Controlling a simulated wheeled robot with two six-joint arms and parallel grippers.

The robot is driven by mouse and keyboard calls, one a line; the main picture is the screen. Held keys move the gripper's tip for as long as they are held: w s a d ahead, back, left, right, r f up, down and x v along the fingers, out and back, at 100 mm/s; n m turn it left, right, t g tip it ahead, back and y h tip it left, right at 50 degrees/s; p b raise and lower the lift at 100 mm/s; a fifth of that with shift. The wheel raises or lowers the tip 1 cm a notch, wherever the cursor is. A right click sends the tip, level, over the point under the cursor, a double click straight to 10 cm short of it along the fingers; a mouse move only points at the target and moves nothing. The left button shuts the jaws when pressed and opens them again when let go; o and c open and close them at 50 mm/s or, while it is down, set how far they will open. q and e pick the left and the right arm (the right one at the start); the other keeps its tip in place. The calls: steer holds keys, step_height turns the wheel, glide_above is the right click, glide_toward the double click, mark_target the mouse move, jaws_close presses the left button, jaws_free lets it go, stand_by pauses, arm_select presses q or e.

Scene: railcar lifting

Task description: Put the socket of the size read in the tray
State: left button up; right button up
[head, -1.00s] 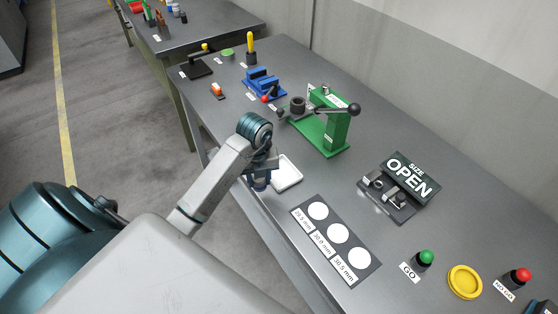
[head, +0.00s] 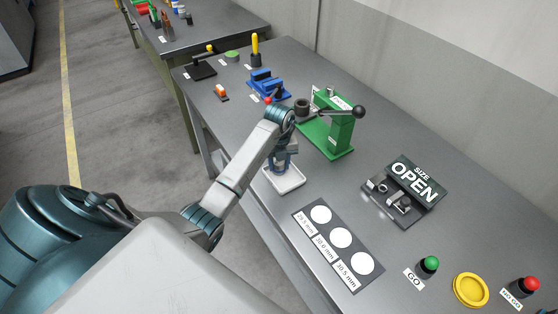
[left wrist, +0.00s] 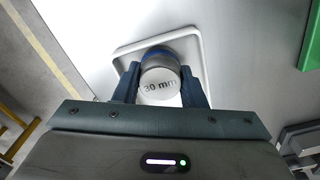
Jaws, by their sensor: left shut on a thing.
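In the left wrist view a round grey socket (left wrist: 159,84) marked "30 mm", with a blue band at its far end, sits between the fingers of my left gripper (left wrist: 160,88). The gripper is shut on it. Behind it is the white tray (left wrist: 190,40), with the socket over the tray's inside; I cannot tell whether it touches the tray floor. In the head view my left gripper (head: 281,163) is above the white tray (head: 297,184) near the table's front edge. My right gripper is not in view.
A mat with three white circles (head: 339,238) labelled 29.5, 30.0 and 30.5 mm lies right of the tray. Behind stand a green press (head: 335,138) and a gauge with a sign reading "SIZE OPEN" (head: 413,180). Green (head: 429,263) and red (head: 529,284) buttons and a yellow ring (head: 470,289) are at right.

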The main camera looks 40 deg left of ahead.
arm_select(q)
steer(key=shift+f, duration=0.25)
steer(key=o, duration=1.1)
steer(key=shift+r, duration=0.1)
steer(key=shift+o, duration=0.2)
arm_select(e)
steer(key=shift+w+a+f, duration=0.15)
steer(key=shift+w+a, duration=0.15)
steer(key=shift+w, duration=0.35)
arm_select(q)
steer(key=shift+r, duration=0.1)
